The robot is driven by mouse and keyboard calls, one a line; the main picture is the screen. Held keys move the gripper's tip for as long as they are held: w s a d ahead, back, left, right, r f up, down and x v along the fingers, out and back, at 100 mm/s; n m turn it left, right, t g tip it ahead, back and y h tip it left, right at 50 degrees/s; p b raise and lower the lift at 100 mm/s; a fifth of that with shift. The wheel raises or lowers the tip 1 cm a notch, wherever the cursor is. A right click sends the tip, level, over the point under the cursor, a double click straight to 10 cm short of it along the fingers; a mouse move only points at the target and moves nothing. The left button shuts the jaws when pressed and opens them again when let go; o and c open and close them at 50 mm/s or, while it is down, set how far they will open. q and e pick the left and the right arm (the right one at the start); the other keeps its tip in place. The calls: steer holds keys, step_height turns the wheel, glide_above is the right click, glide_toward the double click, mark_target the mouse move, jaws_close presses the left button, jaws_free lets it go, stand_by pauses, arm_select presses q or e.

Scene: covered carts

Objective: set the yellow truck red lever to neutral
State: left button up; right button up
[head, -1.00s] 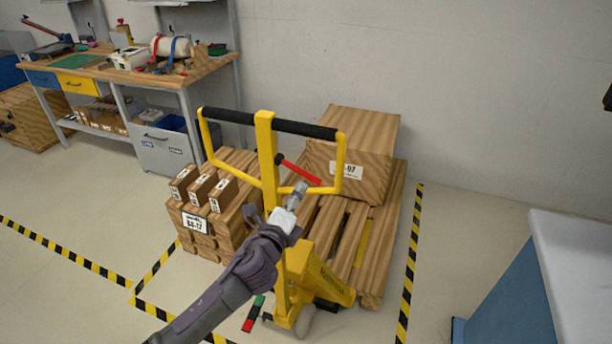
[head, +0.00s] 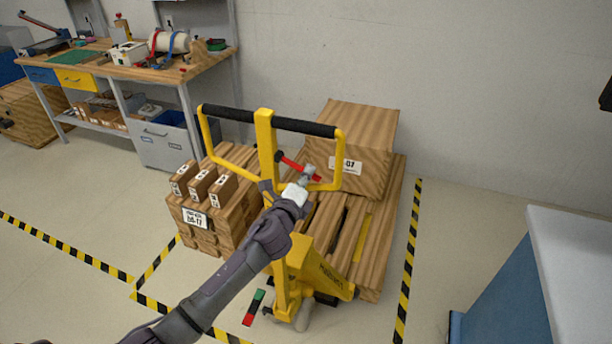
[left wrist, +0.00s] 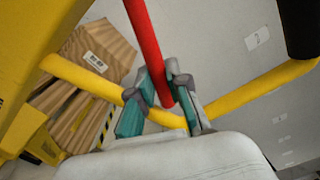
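The yellow truck (head: 268,160) stands upright in the middle of the head view, with black grips on its looped handle. Its red lever (head: 290,164) sticks out from the handle column, sloping down to the right. My left gripper (head: 310,173) is at the lever's free end, inside the handle loop. In the left wrist view the red lever (left wrist: 145,38) comes down from the top and its end lies between my two parted fingers (left wrist: 162,85). I cannot tell whether either finger touches it.
The yellow handle bar (left wrist: 258,103) runs close behind my fingers. A wooden box (head: 350,170) rests on a pallet (head: 375,245) behind the truck. Stacked cartons (head: 225,225) stand to the left. A workbench (head: 150,68) is at the back left; a white-topped blue cart (head: 580,260) is at the right.

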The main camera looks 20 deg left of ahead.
arm_select(q)
jaws_close()
steer(key=r+n, duration=0.1)
steer(key=r+n+p, duration=0.1)
steer(key=n, duration=0.1)
steer(key=r+n, duration=0.1)
steer(key=shift+d+r+p, duration=0.1)
steer(key=shift+d+p, duration=0.2)
steer(key=shift+p, duration=0.1)
steer(key=o, duration=0.7)
jaws_free()
steer(key=shift+c, duration=0.2)
